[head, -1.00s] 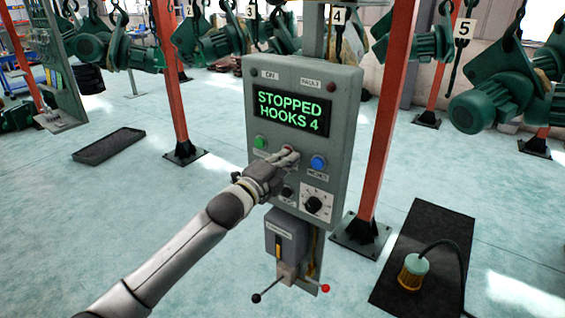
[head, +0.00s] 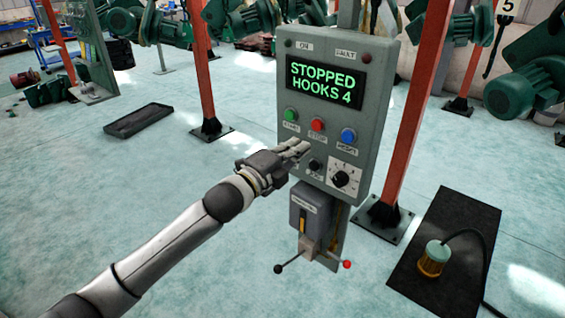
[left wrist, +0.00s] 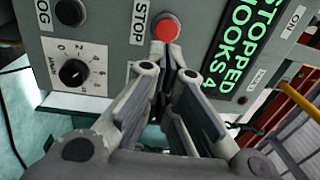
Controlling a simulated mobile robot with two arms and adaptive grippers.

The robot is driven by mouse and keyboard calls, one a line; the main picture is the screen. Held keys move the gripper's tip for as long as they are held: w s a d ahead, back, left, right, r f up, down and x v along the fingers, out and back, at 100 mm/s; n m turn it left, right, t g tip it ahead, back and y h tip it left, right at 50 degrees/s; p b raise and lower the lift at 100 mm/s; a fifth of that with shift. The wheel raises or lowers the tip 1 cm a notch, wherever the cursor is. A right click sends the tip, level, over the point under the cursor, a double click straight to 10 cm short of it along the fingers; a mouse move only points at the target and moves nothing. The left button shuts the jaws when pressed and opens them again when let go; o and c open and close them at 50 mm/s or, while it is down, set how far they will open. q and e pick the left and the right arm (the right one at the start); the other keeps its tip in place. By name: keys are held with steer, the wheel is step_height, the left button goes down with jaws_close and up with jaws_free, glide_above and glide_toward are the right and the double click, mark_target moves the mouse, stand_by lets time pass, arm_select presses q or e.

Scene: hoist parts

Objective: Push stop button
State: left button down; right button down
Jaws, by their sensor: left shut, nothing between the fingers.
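The red stop button (head: 317,125) sits in the middle of the button row on the grey control panel (head: 385,90), between the green start button (head: 291,114) and the blue reset button (head: 348,135). The panel's display (head: 325,83) reads "STOPPED HOOKS 4". My left gripper (head: 302,147) is shut and empty, just below and left of the stop button in the head view. In the left wrist view the red button (left wrist: 167,28) shows just beyond the closed fingertips (left wrist: 172,62), with its STOP label beside it. My right gripper is not in view.
A black jog button (head: 315,164) and a dial (head: 341,179) are lower on the panel. A grey box with levers (head: 310,215) hangs below. Orange posts (head: 412,120) stand near.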

arm_select(q)
steer(key=b+v, duration=0.1)
steer(key=v, duration=0.4)
steer(key=shift+s+r, duration=0.2)
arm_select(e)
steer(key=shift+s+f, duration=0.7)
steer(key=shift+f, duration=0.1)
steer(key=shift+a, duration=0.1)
